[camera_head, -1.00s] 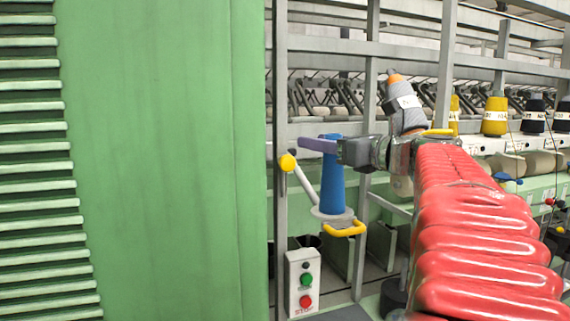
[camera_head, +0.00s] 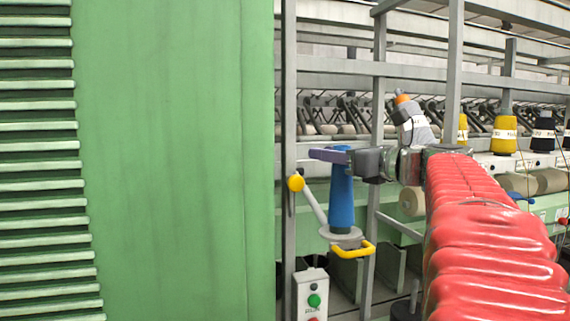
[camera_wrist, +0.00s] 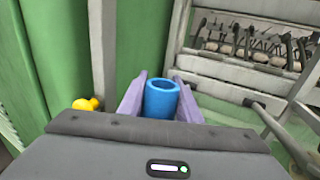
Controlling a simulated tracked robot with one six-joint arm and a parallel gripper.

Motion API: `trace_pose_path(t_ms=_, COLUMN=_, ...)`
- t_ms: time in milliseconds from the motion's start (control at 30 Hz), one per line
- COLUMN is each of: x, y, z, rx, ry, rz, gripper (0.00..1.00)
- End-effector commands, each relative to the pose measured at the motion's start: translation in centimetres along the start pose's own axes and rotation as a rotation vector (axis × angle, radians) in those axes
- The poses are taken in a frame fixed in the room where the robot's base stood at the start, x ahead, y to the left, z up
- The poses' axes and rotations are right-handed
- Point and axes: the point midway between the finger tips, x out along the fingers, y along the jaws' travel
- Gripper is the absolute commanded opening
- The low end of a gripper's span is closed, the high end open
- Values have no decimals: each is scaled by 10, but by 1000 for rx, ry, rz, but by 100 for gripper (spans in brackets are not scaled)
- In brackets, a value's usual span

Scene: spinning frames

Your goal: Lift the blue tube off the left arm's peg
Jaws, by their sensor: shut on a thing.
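The blue tube (camera_head: 341,198) stands upright above the grey disc (camera_head: 343,236) of the left arm, which carries a yellow handle (camera_head: 353,250). My gripper (camera_head: 330,156) comes in from the right and is shut on the tube near its top. In the wrist view the tube's open top (camera_wrist: 161,90) sits between my two purple fingers (camera_wrist: 160,98). The peg is hidden inside the tube. I cannot tell whether the tube's lower end touches the disc.
A green cabinet wall (camera_head: 175,160) fills the left. A grey upright post (camera_head: 289,130) with a yellow knob (camera_head: 295,183) stands just left of the tube. A button box (camera_head: 312,292) is below. Yellow and black yarn cones (camera_head: 505,133) stand at right.

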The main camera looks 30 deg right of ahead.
Motion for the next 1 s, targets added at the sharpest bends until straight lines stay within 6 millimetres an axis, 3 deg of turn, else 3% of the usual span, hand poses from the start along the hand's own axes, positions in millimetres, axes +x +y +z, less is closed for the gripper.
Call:
trace_pose_path(t_ms=300, x=0, y=0, z=51, rx=-2, ry=-1, rz=1, gripper=9)
trace_pose_path(t_ms=500, x=0, y=0, z=74, rx=-2, ry=-1, rz=1, gripper=9)
trace_pose_path(t_ms=1000, x=0, y=1, z=82, rx=0, ry=0, rz=1, gripper=9)
